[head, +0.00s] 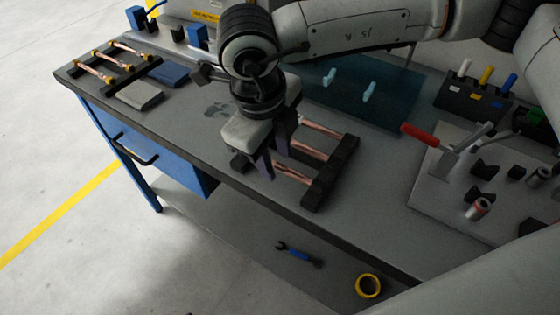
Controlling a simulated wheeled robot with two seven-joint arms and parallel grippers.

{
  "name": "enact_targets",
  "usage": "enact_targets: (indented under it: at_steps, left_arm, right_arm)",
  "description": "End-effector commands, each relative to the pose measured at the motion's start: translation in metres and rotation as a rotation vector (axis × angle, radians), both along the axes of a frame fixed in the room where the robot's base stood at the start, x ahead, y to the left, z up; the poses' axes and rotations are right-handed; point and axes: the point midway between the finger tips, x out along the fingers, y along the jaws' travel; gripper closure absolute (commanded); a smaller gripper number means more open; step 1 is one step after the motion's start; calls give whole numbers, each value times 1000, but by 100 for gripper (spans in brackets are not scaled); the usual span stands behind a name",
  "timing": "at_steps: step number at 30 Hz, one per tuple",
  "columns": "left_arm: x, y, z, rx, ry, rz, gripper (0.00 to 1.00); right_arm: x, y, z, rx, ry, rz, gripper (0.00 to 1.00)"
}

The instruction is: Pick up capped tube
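Several copper tubes lie across a black two-rail rack (318,190) near the front edge of the workbench. The front tube (295,175), the middle tube (310,151) and the back tube (322,129) show to the right of my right gripper (274,162). Their left ends are partly hidden by the gripper, so I cannot tell which is capped. The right gripper points down over the left part of this rack. Its two dark fingers are apart, with no tube clearly between them. Another rack (137,74) at the far left holds copper tubes with brass-coloured ends (82,58). My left gripper is not in view.
A red-handled tool (418,132) lies on a grey fixture plate (440,190) at the right. A dark teal mat (385,112) with two pale pieces lies behind the rack. The lower shelf holds a yellow ring (368,276).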

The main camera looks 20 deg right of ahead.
Motion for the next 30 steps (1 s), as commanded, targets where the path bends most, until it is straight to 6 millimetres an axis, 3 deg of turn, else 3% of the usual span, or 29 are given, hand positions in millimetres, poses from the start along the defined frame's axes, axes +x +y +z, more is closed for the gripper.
enact_targets:
  at_steps: [8, 15, 25, 30]
  left_arm:
    - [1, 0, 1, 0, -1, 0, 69]
    - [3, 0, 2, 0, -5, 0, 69]
    - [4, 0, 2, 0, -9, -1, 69]
    - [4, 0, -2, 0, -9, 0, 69]
  right_arm:
    - [1, -1, -6, 1, -2, -1, 66]
    - [1, -1, -5, 1, 0, 0, 100]
    - [1, 0, -2, 2, -2, 0, 100]
    - [2, 0, 23, 4, -6, -1, 100]
